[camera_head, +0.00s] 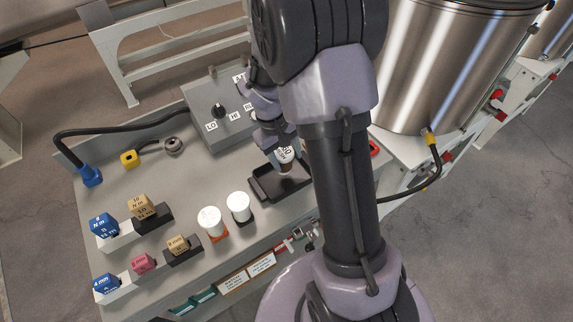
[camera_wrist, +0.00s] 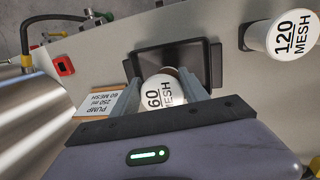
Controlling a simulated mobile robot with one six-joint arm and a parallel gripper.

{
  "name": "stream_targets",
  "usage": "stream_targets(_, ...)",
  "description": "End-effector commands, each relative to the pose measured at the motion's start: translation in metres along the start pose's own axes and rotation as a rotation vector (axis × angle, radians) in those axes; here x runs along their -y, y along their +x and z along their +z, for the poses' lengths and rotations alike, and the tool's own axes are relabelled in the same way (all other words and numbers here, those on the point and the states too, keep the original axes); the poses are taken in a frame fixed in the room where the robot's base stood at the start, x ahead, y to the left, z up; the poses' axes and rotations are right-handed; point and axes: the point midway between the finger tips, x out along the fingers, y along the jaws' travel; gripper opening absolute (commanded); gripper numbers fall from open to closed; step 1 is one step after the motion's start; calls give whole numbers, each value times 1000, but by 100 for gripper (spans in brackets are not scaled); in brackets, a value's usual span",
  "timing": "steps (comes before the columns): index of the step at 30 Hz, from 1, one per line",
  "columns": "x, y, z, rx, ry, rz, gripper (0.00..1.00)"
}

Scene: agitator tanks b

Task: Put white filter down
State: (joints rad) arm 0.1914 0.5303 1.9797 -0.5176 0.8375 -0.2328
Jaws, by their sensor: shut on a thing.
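My gripper (camera_wrist: 164,92) is shut on a white filter (camera_wrist: 160,94) marked "60 MESH", with a finger on each side of it. The filter is over a shallow black tray (camera_wrist: 216,66); I cannot tell whether its far end touches the tray floor. In the head view my gripper (camera_head: 280,148) and the held filter (camera_head: 285,155) are above the black tray (camera_head: 262,195), partly hidden by my arm.
Two other white filters stand left of the tray, one on an orange base (camera_head: 210,222) and one on a dark base (camera_head: 238,206). A grey control box (camera_head: 205,100) stands behind. Labelled cubes (camera_head: 142,207) sit on stands at left. A steel tank (camera_head: 440,60) rises at right.

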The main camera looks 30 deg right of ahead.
Motion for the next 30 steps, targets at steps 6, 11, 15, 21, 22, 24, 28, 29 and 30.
stream_targets(6,6,31,-1,4,-1,-1,0)
stream_targets(11,6,30,-1,4,-1,-1,0)
stream_targets(15,7,33,-1,5,-1,-1,62)
stream_targets(21,7,32,-1,4,-1,-1,74)
stream_targets(22,7,32,-1,4,-1,-1,74)
stream_targets(24,7,32,-1,4,-1,-1,74)
stream_targets(28,6,23,-1,2,-1,0,74)
stream_targets(29,6,17,-1,1,-1,0,74)
stream_targets(30,6,6,-1,1,-1,0,74)
